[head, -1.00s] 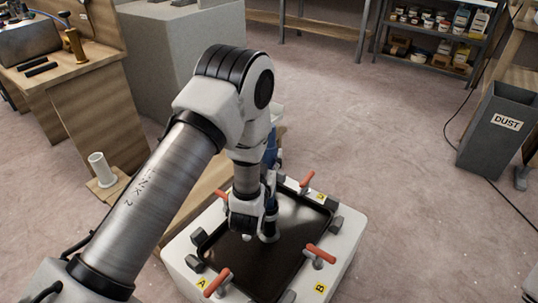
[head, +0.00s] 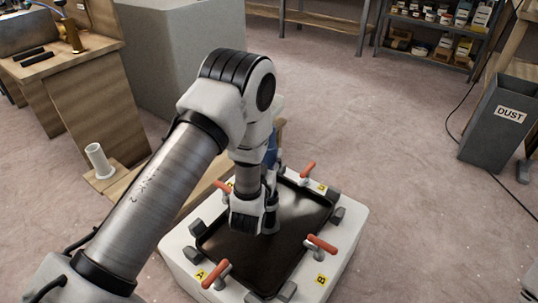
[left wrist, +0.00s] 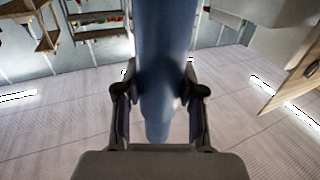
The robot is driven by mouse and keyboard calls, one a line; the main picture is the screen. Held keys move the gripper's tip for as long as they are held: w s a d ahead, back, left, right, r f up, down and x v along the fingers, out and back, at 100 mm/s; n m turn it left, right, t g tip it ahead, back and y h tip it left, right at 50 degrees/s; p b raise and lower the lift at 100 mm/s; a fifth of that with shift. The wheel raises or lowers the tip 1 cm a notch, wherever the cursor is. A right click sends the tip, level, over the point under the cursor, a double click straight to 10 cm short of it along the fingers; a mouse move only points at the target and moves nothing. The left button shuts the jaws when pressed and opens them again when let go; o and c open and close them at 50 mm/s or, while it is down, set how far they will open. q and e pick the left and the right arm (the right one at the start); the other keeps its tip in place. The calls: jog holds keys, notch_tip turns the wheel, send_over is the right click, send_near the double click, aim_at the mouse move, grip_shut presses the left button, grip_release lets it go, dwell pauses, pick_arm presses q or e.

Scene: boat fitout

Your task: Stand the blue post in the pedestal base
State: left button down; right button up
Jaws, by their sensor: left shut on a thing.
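My left gripper (head: 268,214) is seen in the head view over the black panel, with its arm coming in from the left. In the left wrist view its two fingers (left wrist: 158,98) are closed on the blue post (left wrist: 160,60), which runs up out of the picture. In the head view only a short blue piece of the post (head: 271,152) shows behind my wrist. A white hollow tube (head: 97,158) stands upright on a wooden board at the left and looks like the pedestal base. It is well apart from the post. My right gripper is out of view.
A white block (head: 345,225) holds a black panel (head: 296,232) with several orange-handled clamps below my gripper. A wooden workbench (head: 75,68) and a grey block (head: 170,60) stand at the left. A dust bin (head: 492,125) stands right. The floor between is clear.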

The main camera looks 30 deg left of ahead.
pick_arm(q)
jog(key=shift+f, duration=0.2)
jog(key=c, duration=0.6)
grip_release()
jog(key=v, duration=1.2)
jog(key=shift+d, duration=0.1)
jog(key=shift+f, duration=0.1)
